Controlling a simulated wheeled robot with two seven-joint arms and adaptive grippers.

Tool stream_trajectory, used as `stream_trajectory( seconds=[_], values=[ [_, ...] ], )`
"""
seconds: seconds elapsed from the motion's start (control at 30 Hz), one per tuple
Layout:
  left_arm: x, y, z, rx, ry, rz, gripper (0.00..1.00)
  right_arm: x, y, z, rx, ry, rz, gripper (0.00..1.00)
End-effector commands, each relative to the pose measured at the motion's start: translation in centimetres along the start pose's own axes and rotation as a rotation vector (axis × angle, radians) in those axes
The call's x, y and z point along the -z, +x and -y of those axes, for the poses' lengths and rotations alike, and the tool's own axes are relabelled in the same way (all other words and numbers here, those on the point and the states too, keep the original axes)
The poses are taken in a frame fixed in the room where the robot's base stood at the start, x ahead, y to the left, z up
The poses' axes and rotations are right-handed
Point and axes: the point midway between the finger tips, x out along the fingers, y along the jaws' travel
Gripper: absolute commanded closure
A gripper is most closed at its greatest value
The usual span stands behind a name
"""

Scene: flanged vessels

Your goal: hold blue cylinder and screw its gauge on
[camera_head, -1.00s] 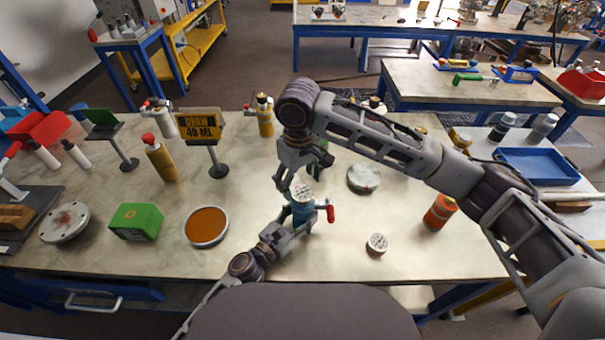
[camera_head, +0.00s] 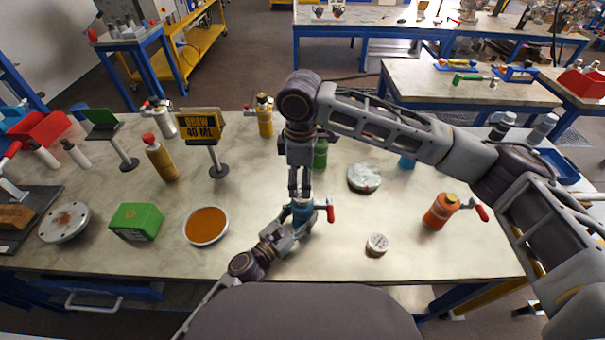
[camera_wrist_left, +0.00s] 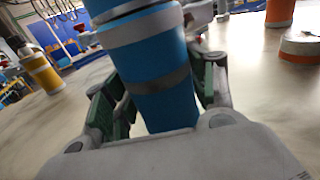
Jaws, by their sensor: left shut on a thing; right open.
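The blue cylinder (camera_head: 302,214) stands upright near the table's front edge, with a red-handled valve (camera_head: 330,211) on its right side. My left gripper (camera_head: 293,229) is shut on the cylinder; the left wrist view shows its blue body (camera_wrist_left: 160,85) between the fingers. My right gripper (camera_head: 300,190) is open and points straight down at the cylinder's top, its fingers hiding the top. No dial shows there now, and I cannot tell whether the fingers touch anything. A small white-faced round gauge (camera_head: 377,243) lies on the table to the right.
An orange cylinder (camera_head: 439,213) with a red handle stands at right. A pale round disc (camera_head: 364,177) and a green cylinder (camera_head: 320,154) are behind. An orange-filled dish (camera_head: 206,225) and a green box (camera_head: 136,222) are at left. The table between cylinder and loose gauge is clear.

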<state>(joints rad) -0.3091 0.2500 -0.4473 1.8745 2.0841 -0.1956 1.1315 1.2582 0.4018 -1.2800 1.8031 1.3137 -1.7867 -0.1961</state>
Motion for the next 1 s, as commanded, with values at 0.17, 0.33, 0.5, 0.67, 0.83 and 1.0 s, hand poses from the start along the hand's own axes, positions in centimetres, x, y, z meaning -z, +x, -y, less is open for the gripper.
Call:
stream_trajectory(
  seconds=[0.17, 0.33, 0.5, 0.67, 0.83, 1.0],
  values=[
    [-0.04, 0.01, -0.06, -0.001, 0.001, 0.000, 1.00, -0.15, -0.27, -0.07, 0.003, -0.147, 0.000, 0.26],
    [-0.04, 0.01, -0.06, -0.001, 0.001, 0.001, 1.00, -0.29, -0.46, -0.10, 0.006, -0.283, 0.002, 0.26],
    [-0.05, 0.02, -0.06, -0.001, 0.001, 0.001, 1.00, -0.35, -0.62, -0.10, 0.009, -0.385, 0.000, 0.26],
    [-0.05, 0.02, -0.06, -0.001, 0.001, 0.001, 1.00, -0.39, -0.68, -0.11, 0.010, -0.430, 0.000, 0.26],
    [-0.05, 0.02, -0.06, -0.001, 0.001, 0.001, 1.00, -0.40, -0.67, -0.10, 0.011, -0.440, -0.001, 0.26],
    [-0.06, 0.02, -0.06, -0.001, 0.001, 0.001, 1.00, -0.40, -0.67, -0.10, 0.011, -0.439, 0.000, 0.26]
  ],
)
